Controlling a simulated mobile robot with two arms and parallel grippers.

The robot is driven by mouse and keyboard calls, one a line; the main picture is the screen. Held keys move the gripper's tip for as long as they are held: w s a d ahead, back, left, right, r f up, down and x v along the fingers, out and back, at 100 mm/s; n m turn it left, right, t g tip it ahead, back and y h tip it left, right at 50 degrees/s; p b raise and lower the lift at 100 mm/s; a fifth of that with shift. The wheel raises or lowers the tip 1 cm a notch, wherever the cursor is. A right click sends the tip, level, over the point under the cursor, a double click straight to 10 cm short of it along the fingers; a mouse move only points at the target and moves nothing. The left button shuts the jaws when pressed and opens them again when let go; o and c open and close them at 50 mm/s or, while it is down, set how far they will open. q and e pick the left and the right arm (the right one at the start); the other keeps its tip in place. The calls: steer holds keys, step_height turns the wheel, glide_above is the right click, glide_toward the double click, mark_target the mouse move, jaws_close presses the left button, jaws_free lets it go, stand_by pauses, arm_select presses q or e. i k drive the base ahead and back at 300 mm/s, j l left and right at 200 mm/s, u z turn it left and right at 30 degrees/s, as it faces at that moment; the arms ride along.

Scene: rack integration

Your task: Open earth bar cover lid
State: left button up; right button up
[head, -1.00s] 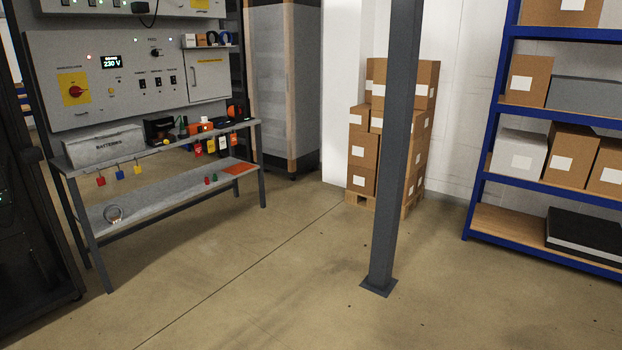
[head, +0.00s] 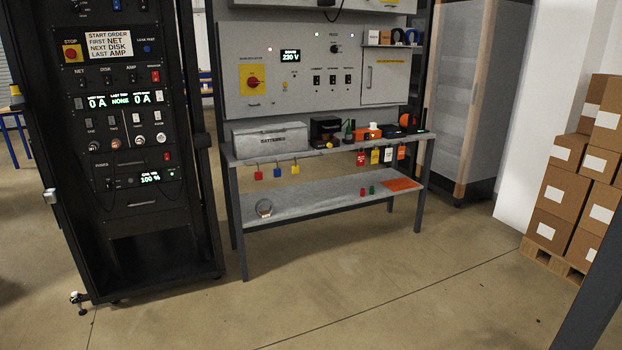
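The earth bar cover lid cannot be made out for certain in the head view. A grey wall panel (head: 310,98) stands behind the workbench, with a red rotary switch on a yellow plate (head: 253,80), a 230 V display (head: 290,57) and a small cabinet door with a yellow label (head: 386,80). The cabinet door looks shut. A black equipment rack (head: 137,228) stands at the left, with lit displays, switches and knobs on its front. Neither of my grippers is in view.
A grey workbench (head: 330,158) holds a batteries box (head: 270,139) and small tools, with padlocks and tags hanging from its edge. Stacked cartons (head: 571,190) on a pallet and a dark post (head: 592,300) stand at the right. The floor in front is clear.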

mark_target(329, 123)
steer(key=i+u, duration=0.2)
steer(key=i, duration=1.4)
